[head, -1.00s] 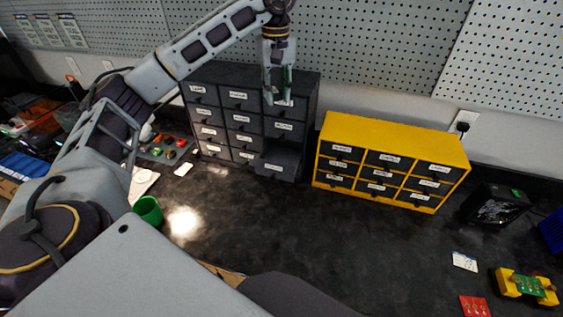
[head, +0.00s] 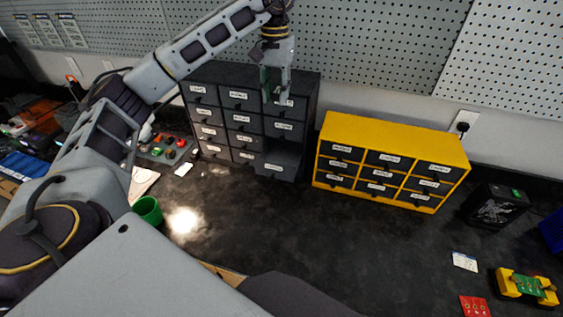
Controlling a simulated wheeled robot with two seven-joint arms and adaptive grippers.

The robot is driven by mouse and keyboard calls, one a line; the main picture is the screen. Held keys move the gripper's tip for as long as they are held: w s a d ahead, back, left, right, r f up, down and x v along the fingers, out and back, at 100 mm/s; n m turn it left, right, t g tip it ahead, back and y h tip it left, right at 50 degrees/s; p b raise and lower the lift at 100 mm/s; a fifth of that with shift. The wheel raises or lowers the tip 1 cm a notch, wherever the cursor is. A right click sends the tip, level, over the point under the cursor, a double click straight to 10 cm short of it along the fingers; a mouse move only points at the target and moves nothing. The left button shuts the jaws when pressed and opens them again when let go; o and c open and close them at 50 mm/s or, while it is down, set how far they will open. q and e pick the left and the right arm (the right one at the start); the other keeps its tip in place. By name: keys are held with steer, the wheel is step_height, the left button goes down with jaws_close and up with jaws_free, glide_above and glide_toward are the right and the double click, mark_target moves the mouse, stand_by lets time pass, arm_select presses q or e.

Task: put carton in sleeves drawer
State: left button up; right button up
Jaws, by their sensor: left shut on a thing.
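My left gripper (head: 274,96) is above the front right part of the dark grey drawer cabinet (head: 235,75), with its fingers pointing down. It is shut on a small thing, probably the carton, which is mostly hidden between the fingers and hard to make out. The bottom right drawer (head: 277,166) of the cabinet is pulled out, below the gripper and apart from it. The drawer labels are too small to read, so I cannot tell which one says sleeves. My right gripper is not in view.
A yellow drawer cabinet (head: 392,133) stands to the right, its drawers shut. A green cup (head: 149,210) and white card (head: 185,169) lie to the left. A black box (head: 497,205) is at far right. The middle of the dark table (head: 290,235) is clear.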

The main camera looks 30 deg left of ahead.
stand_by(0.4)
arm_select(q)
step_height(320, 180, down, 23)
steer(key=b, duration=0.2)
steer(key=shift+f+b, duration=0.2)
steer(key=shift+b, duration=0.2)
steer(key=shift+f, duration=0.4)
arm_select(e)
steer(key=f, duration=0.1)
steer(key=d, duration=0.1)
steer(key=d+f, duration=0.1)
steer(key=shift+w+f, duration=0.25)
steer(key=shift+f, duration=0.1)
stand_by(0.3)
arm_select(q)
steer(key=shift+f, duration=0.15)
